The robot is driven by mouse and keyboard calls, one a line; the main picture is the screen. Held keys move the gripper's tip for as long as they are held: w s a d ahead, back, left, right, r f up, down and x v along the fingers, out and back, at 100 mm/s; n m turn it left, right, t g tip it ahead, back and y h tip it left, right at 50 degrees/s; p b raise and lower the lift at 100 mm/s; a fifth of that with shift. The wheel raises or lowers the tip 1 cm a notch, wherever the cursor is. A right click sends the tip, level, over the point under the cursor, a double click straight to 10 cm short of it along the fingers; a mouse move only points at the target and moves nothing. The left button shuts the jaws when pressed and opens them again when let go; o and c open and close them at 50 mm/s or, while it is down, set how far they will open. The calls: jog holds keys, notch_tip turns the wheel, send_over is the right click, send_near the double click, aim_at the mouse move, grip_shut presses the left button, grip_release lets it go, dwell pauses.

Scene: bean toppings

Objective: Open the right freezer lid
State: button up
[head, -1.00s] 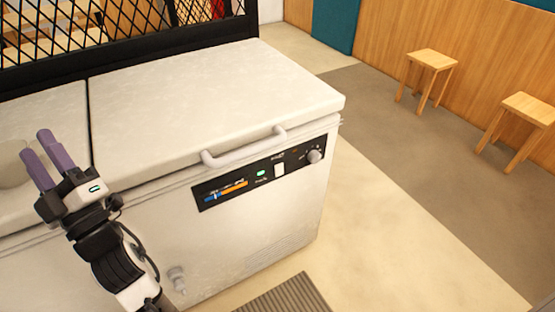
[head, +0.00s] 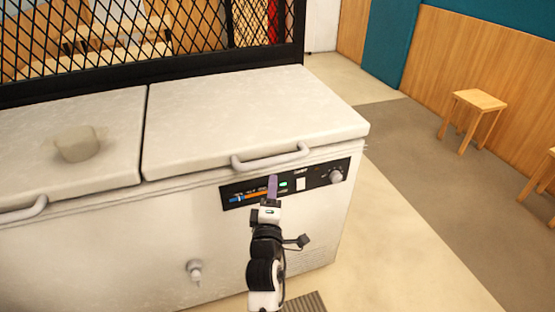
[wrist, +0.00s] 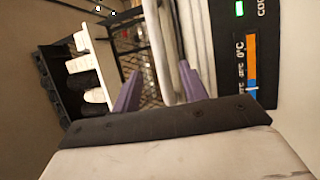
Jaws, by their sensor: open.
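The right freezer lid (head: 245,115) is a pale slab lying closed on the white chest freezer (head: 150,250). Its light grey bar handle (head: 270,158) runs along the lid's front edge. My gripper (head: 273,183) is in front of the freezer, just below the handle and over the control panel. In the head view its purple fingers overlap each other. In the wrist view my gripper (wrist: 159,66) is open, with its two fingers apart. A pale bar, likely the handle (wrist: 162,50), shows between and beyond the fingers. I cannot tell whether they touch it.
The control panel (head: 310,182) is on the front face. A black mesh screen (head: 150,45) stands behind. A stool (head: 478,103) is at the right.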

aim_at(275, 161)
jog(key=p+x, duration=0.1)
jog(key=x, duration=0.9)
jog(key=shift+w+p, duration=0.2)
jog(key=shift+p, duration=0.15)
jog(key=shift+c, duration=0.2)
grip_shut()
